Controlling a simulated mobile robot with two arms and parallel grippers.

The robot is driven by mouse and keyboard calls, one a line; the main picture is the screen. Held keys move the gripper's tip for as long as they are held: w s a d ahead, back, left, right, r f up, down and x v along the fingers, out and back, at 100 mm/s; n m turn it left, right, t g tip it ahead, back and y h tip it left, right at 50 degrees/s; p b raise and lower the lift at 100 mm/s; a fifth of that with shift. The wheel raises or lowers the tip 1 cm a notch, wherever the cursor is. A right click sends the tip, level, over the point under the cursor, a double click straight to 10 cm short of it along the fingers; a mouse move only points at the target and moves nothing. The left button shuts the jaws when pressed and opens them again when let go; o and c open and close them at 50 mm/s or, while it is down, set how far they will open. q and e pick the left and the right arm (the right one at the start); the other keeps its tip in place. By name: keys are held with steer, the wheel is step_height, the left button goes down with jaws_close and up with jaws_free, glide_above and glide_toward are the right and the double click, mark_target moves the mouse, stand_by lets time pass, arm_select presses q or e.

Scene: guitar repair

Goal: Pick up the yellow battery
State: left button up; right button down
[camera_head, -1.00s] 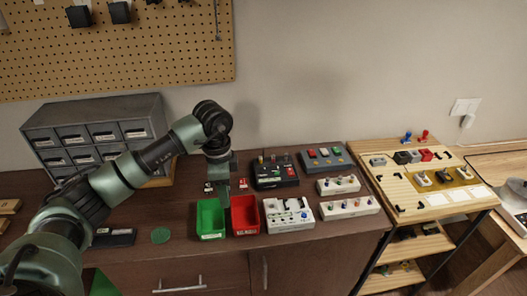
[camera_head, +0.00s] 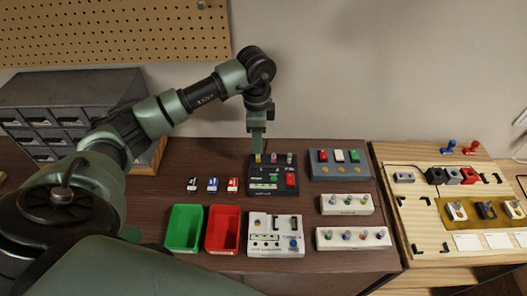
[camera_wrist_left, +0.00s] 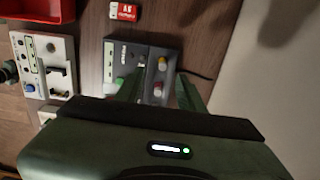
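A small upright yellow-topped piece (camera_head: 258,158) stands at the back left of a black box (camera_head: 262,185), in a row with a pink and a grey one. It also shows in the left wrist view (camera_wrist_left: 163,63). I cannot tell whether it is the yellow battery, and I see no other clear match. Three small block batteries lie left of the box: black (camera_head: 192,184), blue (camera_head: 212,184) and red (camera_head: 233,185). My left gripper (camera_head: 257,150) points down above the row. In the left wrist view its fingers (camera_wrist_left: 160,92) are apart with nothing visibly held. My right gripper is not in view.
A green bin (camera_head: 184,229) and a red bin (camera_head: 222,230) stand in front. A white control box (camera_head: 275,235) is beside them; a grey box (camera_head: 339,164) and two white blocks are to the right. A drawer cabinet (camera_head: 70,95) stands at the back left.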

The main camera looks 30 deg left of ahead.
mark_target(258, 159)
arm_select(q)
steer(key=shift+s+f, duration=0.35)
steer(key=shift+f+p, duration=0.35)
steer(key=shift+p, duration=0.1)
steer(key=f, duration=0.2)
steer(key=w+f+p, duration=0.1)
steer(key=f, duration=0.1)
steer(key=shift+w+a, duration=0.1)
steer(key=shift+f, duration=0.45)
steer(key=shift+r, duration=0.1)
steer(key=shift+c, duration=0.6)
jaws_close()
